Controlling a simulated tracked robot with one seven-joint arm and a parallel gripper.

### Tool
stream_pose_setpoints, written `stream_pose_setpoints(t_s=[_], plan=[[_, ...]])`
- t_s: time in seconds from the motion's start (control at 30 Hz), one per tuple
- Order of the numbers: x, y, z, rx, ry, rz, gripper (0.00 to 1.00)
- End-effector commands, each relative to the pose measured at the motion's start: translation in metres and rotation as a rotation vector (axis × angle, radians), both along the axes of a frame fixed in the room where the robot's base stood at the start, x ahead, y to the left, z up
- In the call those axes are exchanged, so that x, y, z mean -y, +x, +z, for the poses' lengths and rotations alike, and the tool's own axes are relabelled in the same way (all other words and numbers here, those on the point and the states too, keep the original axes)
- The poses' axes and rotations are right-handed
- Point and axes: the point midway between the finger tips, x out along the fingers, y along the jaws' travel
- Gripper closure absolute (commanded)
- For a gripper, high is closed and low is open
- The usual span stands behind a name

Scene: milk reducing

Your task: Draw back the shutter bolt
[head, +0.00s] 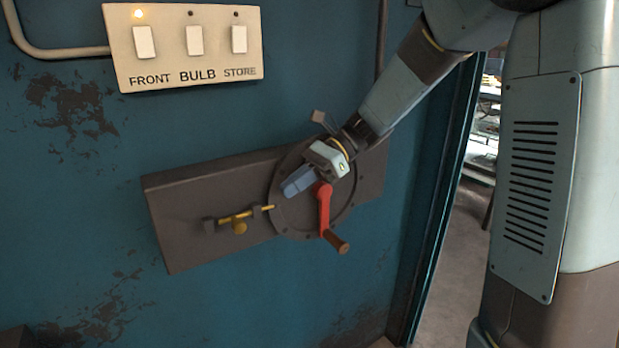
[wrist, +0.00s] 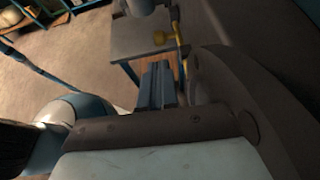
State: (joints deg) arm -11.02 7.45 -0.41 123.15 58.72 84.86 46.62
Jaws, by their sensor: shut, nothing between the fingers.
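The shutter bolt (head: 236,216) is a thin brass rod with a round brass knob, held in dark brackets on a brown metal box on the blue wall. My gripper (head: 288,188) is shut and empty, to the right of the bolt and a little above it, in front of the round plate; it looks apart from the knob. My gripper and wrist hide part of the round plate in the head view.
A red crank (head: 324,205) with a wooden grip (head: 337,242) sits just below and right of my gripper on the round plate (head: 295,221). Above is a switch panel (head: 190,72) labelled FRONT, BULB and STORE, with the FRONT lamp lit. The wall left of the box is clear.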

Motion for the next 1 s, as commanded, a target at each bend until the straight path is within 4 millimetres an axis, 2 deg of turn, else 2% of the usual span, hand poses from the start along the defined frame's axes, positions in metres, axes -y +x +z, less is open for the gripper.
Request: stream_pose_setpoints(t_s=[0.3,0.5,0.7,1.0], plan=[[-0.044,-0.024,-0.025,-0.001,-0.001,0.003,1.00],[-0.062,-0.033,-0.036,-0.001,-0.002,0.001,1.00],[-0.069,-0.036,-0.040,0.000,-0.001,-0.001,1.00],[-0.069,-0.037,-0.040,0.000,-0.001,-0.002,1.00]])
